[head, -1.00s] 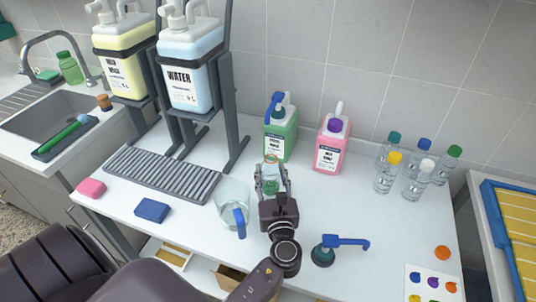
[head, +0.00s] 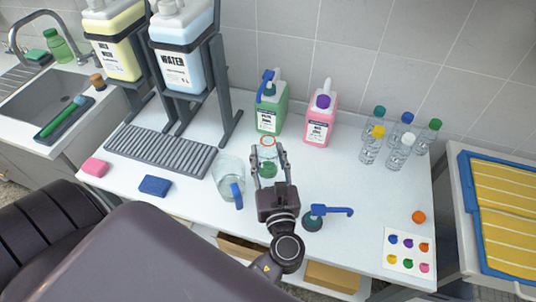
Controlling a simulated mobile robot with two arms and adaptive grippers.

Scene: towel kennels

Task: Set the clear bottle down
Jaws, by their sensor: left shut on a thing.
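My left gripper (head: 267,170) is shut around the clear bottle (head: 268,156). The bottle is see-through, with an orange ring at its open top and green showing at its lower part. The gripper's fingers lie along its sides and partly hide it. The bottle is in front of the green jug (head: 268,122) and right of the clear pitcher (head: 226,170). I cannot tell whether its base touches the white table (head: 350,190). My right gripper is not in view.
A pink jug (head: 318,127) stands at the back. Several capped bottles (head: 398,153) stand at the right. A blue-handled pump (head: 314,221) lies right of my wrist. An orange cap (head: 418,217) and a color card (head: 408,251) are at front right. The table's middle right is clear.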

